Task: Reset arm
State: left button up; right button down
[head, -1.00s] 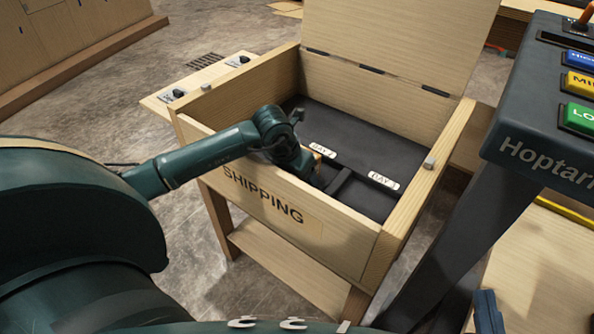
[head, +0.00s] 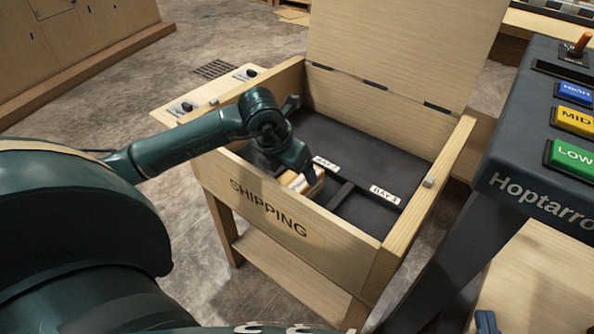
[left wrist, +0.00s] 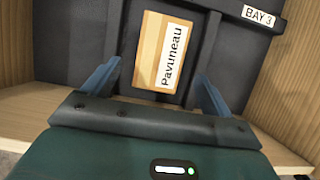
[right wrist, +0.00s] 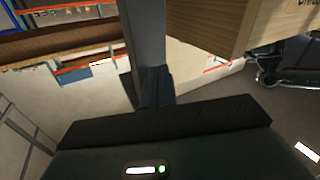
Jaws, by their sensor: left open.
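A wooden block (head: 308,184) with a white label reading "Pavuneau" lies in the shipping box (head: 345,238), in the bay beside the one labelled Bay 3. The block also shows in the left wrist view (left wrist: 163,52), between and beyond the blue fingers. My left gripper (left wrist: 159,69) is open above it, with a gap on both sides; its fingertips are mostly hidden in the head view. My right gripper (right wrist: 154,86) looks shut and empty in the right wrist view. Only a bit of it (head: 486,322) shows at the head view's bottom edge.
The box lid (head: 400,50) stands open at the back. A console (head: 535,175) with blue, yellow and green buttons and an orange lever stands at right. A side shelf with black knobs (head: 183,108) is left of the box. Dark dividers (head: 341,194) separate the bays.

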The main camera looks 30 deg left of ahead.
pick_arm(q)
jog(key=shift+v, duration=1.2)
